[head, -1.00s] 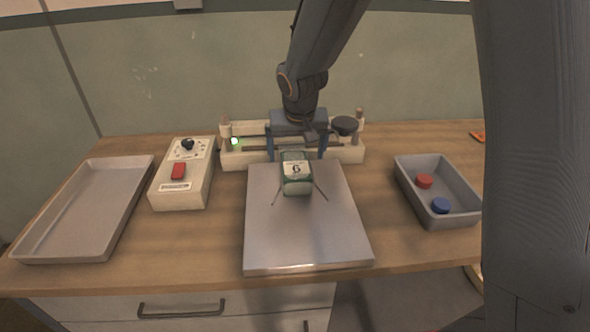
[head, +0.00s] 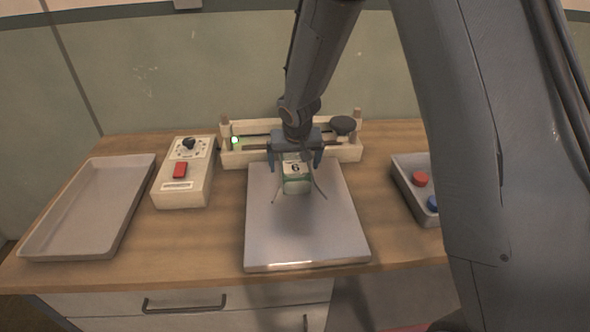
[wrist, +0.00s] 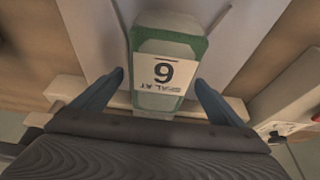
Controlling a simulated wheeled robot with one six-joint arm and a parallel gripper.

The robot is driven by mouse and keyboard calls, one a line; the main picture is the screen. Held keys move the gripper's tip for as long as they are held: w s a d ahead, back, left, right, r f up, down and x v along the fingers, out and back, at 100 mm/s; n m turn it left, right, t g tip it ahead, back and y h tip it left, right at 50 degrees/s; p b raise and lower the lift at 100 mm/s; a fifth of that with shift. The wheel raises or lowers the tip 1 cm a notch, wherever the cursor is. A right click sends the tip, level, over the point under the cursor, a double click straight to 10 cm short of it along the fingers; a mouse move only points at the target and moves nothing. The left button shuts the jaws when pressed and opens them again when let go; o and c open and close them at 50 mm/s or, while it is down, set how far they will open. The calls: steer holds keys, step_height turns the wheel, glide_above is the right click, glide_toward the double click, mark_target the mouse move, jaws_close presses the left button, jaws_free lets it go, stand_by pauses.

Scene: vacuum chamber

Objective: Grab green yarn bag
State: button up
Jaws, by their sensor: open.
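The green yarn bag (head: 296,184) lies on the grey metal plate (head: 300,235), near its back edge. My gripper (head: 296,166) is open above the back end of the bag. In the wrist view the bag (wrist: 170,45) lies between and ahead of the two blue fingers of my gripper (wrist: 158,82), with a gap on each side. The label faces the camera.
A cream sealer frame (head: 348,153) with a green light and black knob stands behind the plate. A cream control box (head: 184,190) with a red switch and an empty grey tray (head: 60,240) are left. A grey bin (head: 405,190) with red and blue caps is right, partly behind my arm.

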steer(key=shift+c, duration=0.4)
steer(key=c, duration=1.4)
steer(key=shift+r, duration=0.1)
steer(key=shift+c, duration=0.2)
